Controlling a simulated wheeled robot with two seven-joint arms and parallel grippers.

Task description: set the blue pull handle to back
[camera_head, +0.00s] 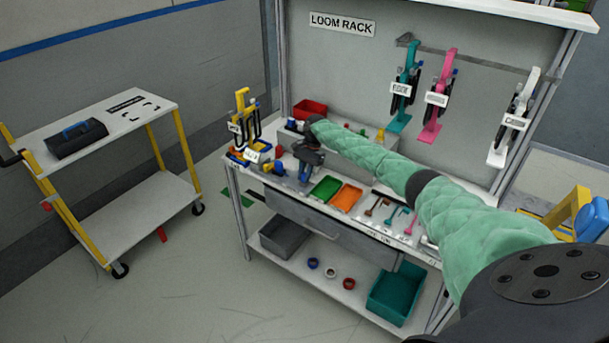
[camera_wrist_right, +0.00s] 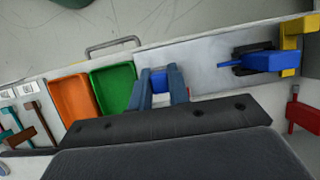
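My right gripper (camera_head: 303,174) points down over the left part of the bench top. In the right wrist view its two slate-blue fingers (camera_wrist_right: 159,76) stand apart. A small bright blue piece (camera_wrist_right: 159,82) shows between them; I cannot tell whether they touch it or whether it is the pull handle. My left gripper is in neither view.
A green tray (camera_head: 325,188) and an orange tray (camera_head: 346,196) lie right of the gripper. A yellow part (camera_wrist_right: 297,32) and a red part (camera_wrist_right: 305,115) stand beyond the blue block. A red bin (camera_head: 310,109) stands behind. A cart (camera_head: 130,118) stands apart at left.

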